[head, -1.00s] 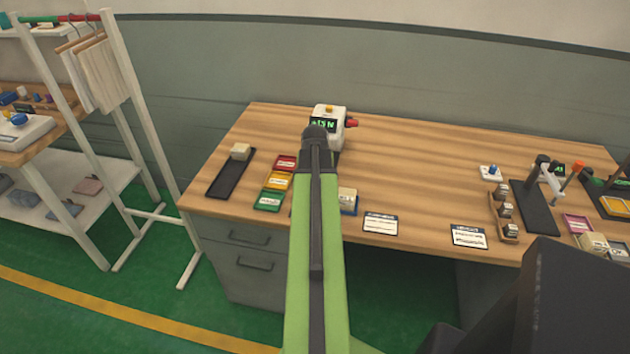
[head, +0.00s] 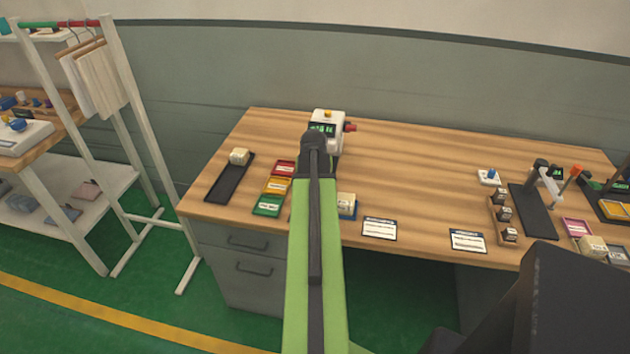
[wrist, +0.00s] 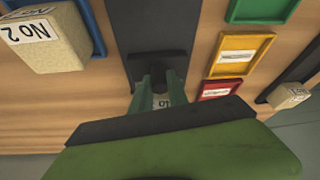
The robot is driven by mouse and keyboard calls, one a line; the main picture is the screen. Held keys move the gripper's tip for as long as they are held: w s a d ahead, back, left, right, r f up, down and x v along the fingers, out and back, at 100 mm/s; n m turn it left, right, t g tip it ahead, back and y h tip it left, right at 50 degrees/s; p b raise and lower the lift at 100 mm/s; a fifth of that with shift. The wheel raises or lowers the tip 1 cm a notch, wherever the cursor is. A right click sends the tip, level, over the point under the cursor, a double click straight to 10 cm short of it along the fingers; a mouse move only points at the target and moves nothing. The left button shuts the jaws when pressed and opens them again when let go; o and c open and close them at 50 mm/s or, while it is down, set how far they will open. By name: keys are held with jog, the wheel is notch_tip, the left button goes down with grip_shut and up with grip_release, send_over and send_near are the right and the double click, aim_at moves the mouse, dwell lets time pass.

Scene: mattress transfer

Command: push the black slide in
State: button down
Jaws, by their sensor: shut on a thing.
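The black slide (wrist: 140,28) shows in the wrist view as a dark strip running to the top edge, with a raised black block (wrist: 160,64) on it. My gripper (wrist: 162,80) has its green fingers close together at this block and is shut on it. A pale surface marked "5" shows between the fingers. In the head view, the white device (head: 327,119) with a green display and a red side knob stands at the table's back. My arm covers the slide and the fingers there.
Red, yellow and green trays (head: 267,205) lie left of my arm. A black tray (head: 224,186) with a pale block is farther left. A No2 block (wrist: 48,38) in a blue tray sits close on the other side.

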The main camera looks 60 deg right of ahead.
dwell(0.8)
jog(key=shift+w+d, duration=0.25)
jog(key=shift+d, duration=0.5)
jog(key=shift+w+d, duration=0.25)
jog(key=shift+d, duration=0.5)
jog(key=shift+w+d, duration=0.25)
jog(key=shift+d, duration=0.5)
jog(key=c, duration=1.3)
grip_release()
jog(key=p+v, duration=1.6)
jog(key=v, duration=0.1)
jog(key=shift+r, duration=0.15)
jog(key=shift+a, duration=0.15)
